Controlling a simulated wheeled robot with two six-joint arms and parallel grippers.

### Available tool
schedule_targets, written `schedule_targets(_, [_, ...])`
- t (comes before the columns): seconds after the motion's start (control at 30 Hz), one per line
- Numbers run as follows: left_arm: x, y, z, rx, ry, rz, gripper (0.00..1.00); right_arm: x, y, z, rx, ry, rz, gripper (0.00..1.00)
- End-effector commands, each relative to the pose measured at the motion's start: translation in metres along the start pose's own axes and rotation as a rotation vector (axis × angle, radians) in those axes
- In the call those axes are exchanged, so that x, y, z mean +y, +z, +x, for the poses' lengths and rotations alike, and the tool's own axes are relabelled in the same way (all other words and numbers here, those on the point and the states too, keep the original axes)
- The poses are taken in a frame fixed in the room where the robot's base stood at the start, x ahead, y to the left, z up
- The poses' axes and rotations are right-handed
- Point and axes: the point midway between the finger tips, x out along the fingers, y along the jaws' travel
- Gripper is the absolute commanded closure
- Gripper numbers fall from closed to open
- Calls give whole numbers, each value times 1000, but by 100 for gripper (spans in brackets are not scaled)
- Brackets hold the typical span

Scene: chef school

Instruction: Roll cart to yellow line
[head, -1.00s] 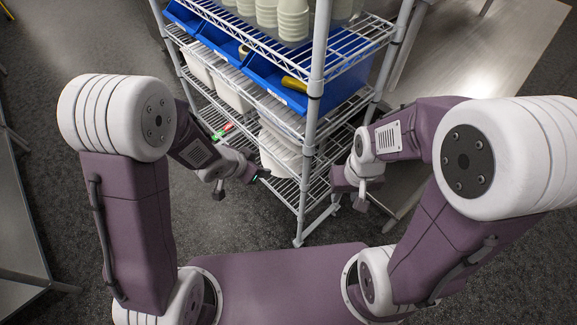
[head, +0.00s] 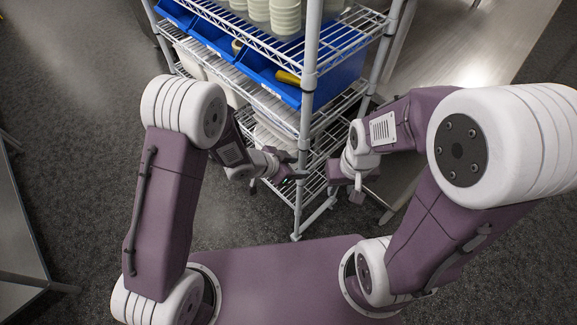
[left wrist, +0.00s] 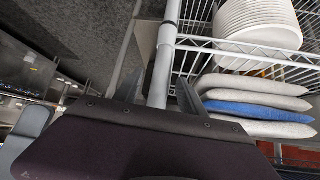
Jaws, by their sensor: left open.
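The cart (head: 308,95) is a wire-shelf trolley with grey posts, standing in front of me at top centre. My left gripper (head: 292,170) is open beside its near corner post. In the left wrist view my left gripper (left wrist: 160,95) has a finger on each side of a grey post (left wrist: 163,62); I cannot tell whether they touch it. My right gripper (head: 346,184) is just right of the near post, and its finger gap is unclear. No yellow line shows on the visible floor.
The cart holds blue bins (head: 270,75) and cream cups (head: 285,14); white plates (left wrist: 257,28) and folded cloths (left wrist: 255,100) show in the left wrist view. A metal table (head: 455,55) is close on the right. A grey table (head: 25,220) is at far left. Carpet at left is open.

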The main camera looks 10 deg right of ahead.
Motion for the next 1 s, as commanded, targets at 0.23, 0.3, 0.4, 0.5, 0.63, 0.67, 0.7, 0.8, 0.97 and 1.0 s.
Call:
schedule_targets(0.23, [0, 0, 27, -1, -1, -1, 52, 0, 0, 2, 0, 0, 0, 64])
schedule_targets(0.3, [0, 0, 30, 0, -1, 0, 52, 0, 0, 2, 0, 0, 0, 64])
schedule_targets(0.4, [0, 0, 30, 0, -1, 0, 52, 0, 0, 2, 0, 0, 0, 64])
schedule_targets(0.5, [0, 0, 30, 0, -2, 0, 52, 0, 0, 2, 0, 0, 0, 64])
schedule_targets(0.63, [0, 0, 30, 0, -2, -1, 69, 0, 0, 2, 0, 0, 0, 64])
schedule_targets(0.67, [0, 0, 30, 0, -2, -1, 77, 0, 0, 2, 0, 0, 0, 64])
schedule_targets(0.7, [0, 0, 30, 0, -2, -1, 88, 0, 0, 2, 0, 0, 0, 64])
schedule_targets(0.8, [0, 0, 30, 0, -2, -1, 100, 0, 0, 2, 0, 0, 0, 64])
schedule_targets(0.97, [0, 0, 30, 0, -2, 0, 100, 0, 0, 2, 0, 0, 0, 64])
schedule_targets(1.0, [0, 0, 30, 0, -2, -1, 100, 0, 0, 2, 0, 0, 0, 64])
